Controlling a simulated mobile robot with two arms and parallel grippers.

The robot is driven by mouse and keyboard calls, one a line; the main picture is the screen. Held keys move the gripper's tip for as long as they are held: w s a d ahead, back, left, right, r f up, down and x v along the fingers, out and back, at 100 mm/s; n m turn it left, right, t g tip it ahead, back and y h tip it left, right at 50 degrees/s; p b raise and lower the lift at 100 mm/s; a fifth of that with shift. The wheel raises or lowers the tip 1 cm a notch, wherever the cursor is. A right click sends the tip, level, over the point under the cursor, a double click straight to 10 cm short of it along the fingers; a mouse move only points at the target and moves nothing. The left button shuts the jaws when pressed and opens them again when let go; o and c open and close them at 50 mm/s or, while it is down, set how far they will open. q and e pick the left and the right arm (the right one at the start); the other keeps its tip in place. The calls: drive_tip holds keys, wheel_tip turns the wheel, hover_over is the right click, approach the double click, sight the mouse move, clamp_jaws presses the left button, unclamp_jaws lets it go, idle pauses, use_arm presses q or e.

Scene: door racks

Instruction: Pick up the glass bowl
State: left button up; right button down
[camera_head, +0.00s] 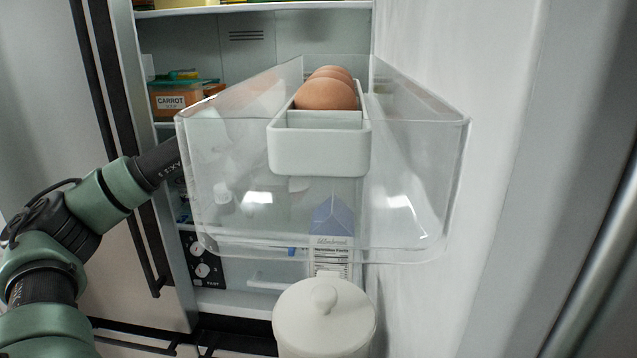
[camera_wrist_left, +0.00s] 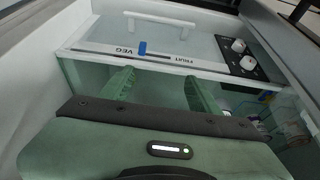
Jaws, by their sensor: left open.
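I cannot make out a glass bowl for certain in either view. In the head view my left arm comes in from the left and passes behind the clear door rack (camera_head: 420,190), so its gripper does not show clearly there. In the left wrist view my left gripper (camera_wrist_left: 160,80) shows two green fingers spread apart with nothing seen between them. It is inside the fridge, in front of a drawer (camera_wrist_left: 150,48) marked VEG and FRUIT. My right gripper is in neither view.
A white egg holder (camera_head: 318,150) with brown eggs (camera_head: 325,94) sits in the rack. A white lidded jar (camera_head: 323,318) and a carton (camera_head: 332,222) stand lower on the door. A container marked CARROT (camera_head: 172,102) is on a fridge shelf. The door wall is close on the right.

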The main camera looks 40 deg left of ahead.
use_arm(q)
drive_tip(key=shift+w+a+p, duration=1.85)
drive_tip(key=shift+w+a, duration=1.05)
drive_tip(key=shift+w, duration=2.25)
drive_tip(key=p+x, duration=0.1)
drive_tip(key=x, duration=0.4)
drive_tip(key=shift+w+r, duration=0.1)
drive_tip(key=shift+w, duration=0.05)
drive_tip(key=shift+r, duration=0.15)
clamp_jaws()
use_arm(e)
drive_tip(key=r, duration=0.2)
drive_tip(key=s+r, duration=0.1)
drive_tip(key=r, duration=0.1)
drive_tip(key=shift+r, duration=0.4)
